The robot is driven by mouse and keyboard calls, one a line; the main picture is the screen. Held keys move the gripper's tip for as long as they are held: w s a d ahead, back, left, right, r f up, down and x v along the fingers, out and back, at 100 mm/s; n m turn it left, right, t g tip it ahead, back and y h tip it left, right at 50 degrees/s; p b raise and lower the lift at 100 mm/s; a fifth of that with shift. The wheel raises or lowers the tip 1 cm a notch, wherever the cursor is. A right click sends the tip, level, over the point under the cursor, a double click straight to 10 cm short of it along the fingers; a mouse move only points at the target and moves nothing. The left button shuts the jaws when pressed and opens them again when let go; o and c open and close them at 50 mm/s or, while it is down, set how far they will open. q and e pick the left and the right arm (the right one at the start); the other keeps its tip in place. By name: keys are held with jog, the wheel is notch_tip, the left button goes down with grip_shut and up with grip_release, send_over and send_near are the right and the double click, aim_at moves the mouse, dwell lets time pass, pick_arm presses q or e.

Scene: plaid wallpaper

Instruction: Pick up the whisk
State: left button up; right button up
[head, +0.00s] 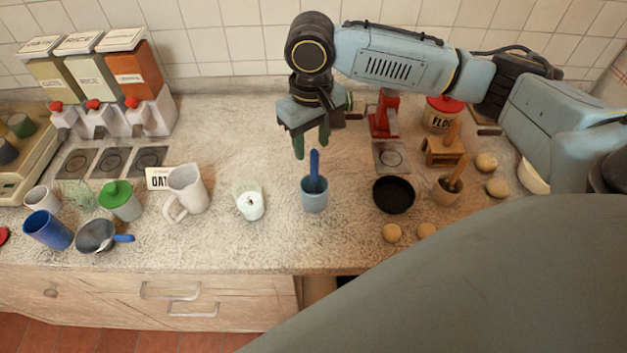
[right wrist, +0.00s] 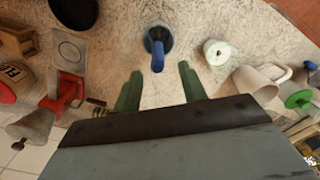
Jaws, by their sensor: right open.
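A blue handle (head: 315,163) stands up out of a blue-grey cup (head: 314,200) in the middle of the counter. It looks like the whisk's handle; its lower end is hidden in the cup. My right gripper (head: 311,147) is above and slightly behind the cup, pointing down, with green fingers apart and empty. In the right wrist view, the blue handle (right wrist: 157,57) shows just beyond the gap between the fingertips (right wrist: 160,72), not gripped. The cup (right wrist: 158,38) surrounds its base. My left gripper is not in view.
A white candle-like jar (head: 250,204) and a pale jug (head: 185,190) stand left of the cup. A black bowl (head: 394,195) and a wooden mortar (head: 446,190) stand to its right. A red-based grinder (head: 384,117) is behind. Counter around the cup is clear.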

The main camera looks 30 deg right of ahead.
aim_at(315, 179)
jog(key=shift+s+d+f, duration=0.1)
jog(key=shift+s+f, duration=0.1)
jog(key=shift+f, duration=0.9)
notch_tip(315, 179, down, 3)
jog(key=shift+s+d+f, duration=0.1)
jog(key=shift+s+f, duration=0.05)
jog(key=shift+f, duration=0.25)
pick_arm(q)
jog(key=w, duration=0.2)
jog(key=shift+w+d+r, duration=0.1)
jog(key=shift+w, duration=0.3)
pick_arm(e)
grip_shut()
